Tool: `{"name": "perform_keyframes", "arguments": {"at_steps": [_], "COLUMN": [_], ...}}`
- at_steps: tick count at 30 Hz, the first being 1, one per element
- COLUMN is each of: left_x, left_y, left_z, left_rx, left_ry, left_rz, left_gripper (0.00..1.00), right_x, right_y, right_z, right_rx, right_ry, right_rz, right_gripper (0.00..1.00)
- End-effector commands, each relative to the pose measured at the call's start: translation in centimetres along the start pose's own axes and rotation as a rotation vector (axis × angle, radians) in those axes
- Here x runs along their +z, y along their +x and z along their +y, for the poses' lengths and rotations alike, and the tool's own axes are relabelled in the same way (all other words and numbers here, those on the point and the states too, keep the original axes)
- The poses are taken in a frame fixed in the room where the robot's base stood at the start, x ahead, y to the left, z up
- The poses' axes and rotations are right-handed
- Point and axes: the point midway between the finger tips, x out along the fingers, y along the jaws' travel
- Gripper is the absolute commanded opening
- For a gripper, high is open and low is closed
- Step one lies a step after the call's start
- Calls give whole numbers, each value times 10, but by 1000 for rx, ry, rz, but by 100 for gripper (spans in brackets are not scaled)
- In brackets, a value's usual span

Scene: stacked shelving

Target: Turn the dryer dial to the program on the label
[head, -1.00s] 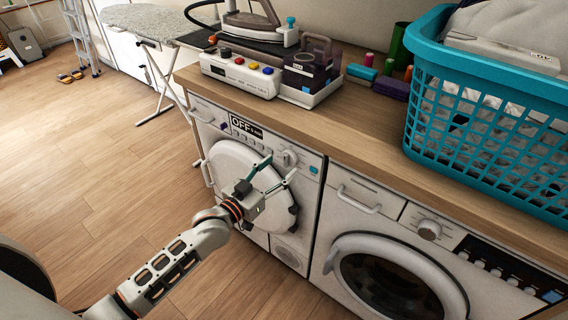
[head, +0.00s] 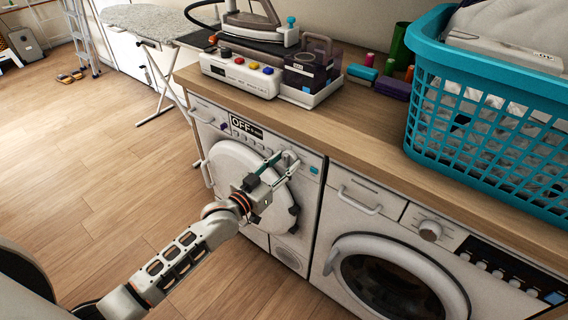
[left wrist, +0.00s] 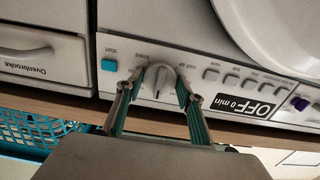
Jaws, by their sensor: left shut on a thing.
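The white dryer (head: 235,160) stands under the wooden counter, its round door shut. Its dial (left wrist: 158,88) is a pale knob on the control panel, with small printing around it that is too small to read surely. My left gripper (left wrist: 162,78) is shut on the dial, one finger on each side. In the head view the left gripper (head: 284,159) reaches across the dryer door to the panel, and its fingers partly cover the dial. A black panel (left wrist: 243,106) on the dryer reads "OFF 0 min". My right gripper is not in view.
A teal start button (left wrist: 109,65) sits beside the dial, and a row of grey buttons (left wrist: 230,79) on its other side. A washing machine (head: 400,255) stands to the right. A teal laundry basket (head: 480,130) and an iron (head: 250,25) rest above.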

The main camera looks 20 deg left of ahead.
Motion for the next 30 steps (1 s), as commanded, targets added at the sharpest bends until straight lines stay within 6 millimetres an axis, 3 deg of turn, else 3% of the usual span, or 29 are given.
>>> {"name": "perform_keyframes", "arguments": {"at_steps": [10, 30], "left_x": [-4, -2], "left_y": [0, 0], "left_z": [0, 1], "left_rx": [0, 0], "left_ry": [-151, -664], "left_rz": [1, 1], "left_gripper": [16, 16], "right_x": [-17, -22], "right_y": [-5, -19], "right_z": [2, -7], "right_rx": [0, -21], "right_ry": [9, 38], "right_rz": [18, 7], "right_gripper": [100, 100]}}
